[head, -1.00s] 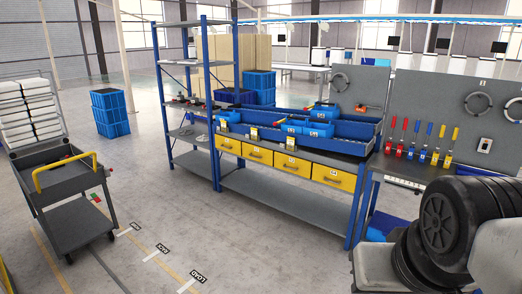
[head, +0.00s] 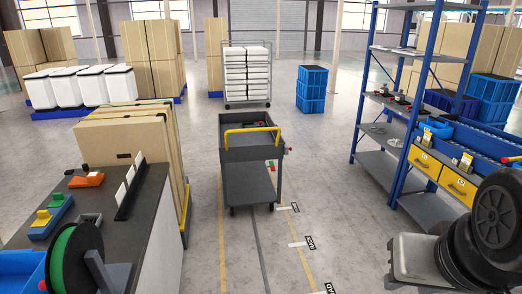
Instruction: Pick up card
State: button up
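I cannot tell for certain which thing is the card. Several small white upright pieces that look like cards (head: 130,178) stand in a dark strip on the left workbench. Small white-and-yellow tags (head: 466,163) stand at the front of the blue bins on the right. My gripper is not in view. Dark rounded parts and a grey block, which look like my own arm and body, fill the lower right corner.
A grey cart with a yellow handle (head: 252,130) stands ahead on the floor. Left is a workbench (head: 150,215) with a black-and-green reel (head: 75,262); cardboard panels (head: 125,145) stand behind it. Right is a blue-framed shelf (head: 362,90). Floor between cart and shelf is clear.

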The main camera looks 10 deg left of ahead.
aim_at(120, 197)
jog(key=i+u, duration=0.3)
jog(key=i, duration=0.45)
jog(key=i+l+u, duration=0.1)
jog(key=i+u, duration=0.15)
jog(key=i, duration=0.55)
jog(key=i+u, duration=0.8)
jog(key=i+l+u, duration=0.2)
jog(key=i+u, duration=0.2)
jog(key=i+j+u, duration=0.1)
jog(key=u, duration=0.3)
jog(key=i+u, duration=0.25)
jog(key=u, duration=0.15)
jog(key=i+u, duration=0.2)
jog(key=u, duration=0.25)
jog(key=i+l+u, duration=0.1)
jog(key=u, duration=0.3)
jog(key=i, duration=0.05)
